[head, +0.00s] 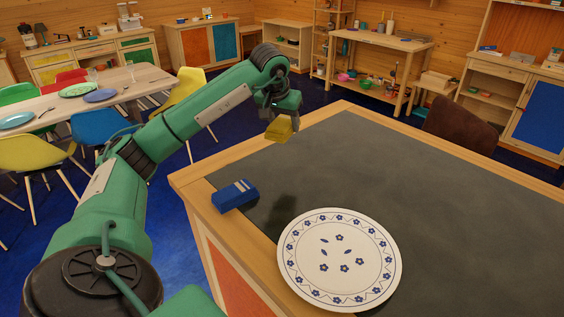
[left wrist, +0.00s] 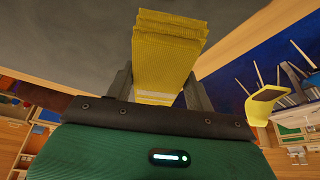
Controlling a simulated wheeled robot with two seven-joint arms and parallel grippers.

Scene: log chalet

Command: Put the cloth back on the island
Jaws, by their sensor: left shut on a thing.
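The yellow folded cloth (head: 280,130) is held in my left gripper (head: 283,114), which is shut on it. In the head view it hangs in front of the island's far wooden edge. In the left wrist view the cloth (left wrist: 168,50) stands out between the two fingers, with its folded layers showing. The island (head: 440,200) has a dark top with a light wooden rim. The cloth appears to be held above the rim area; the exact height cannot be told. My right gripper is not in view.
A white plate with blue flowers (head: 340,262) lies on the island's near side. A blue box (head: 234,195) sits near its left rim. A brown chair back (head: 459,130) rises beyond the far rim. The middle of the island top is clear. A dining table (head: 100,92) stands left.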

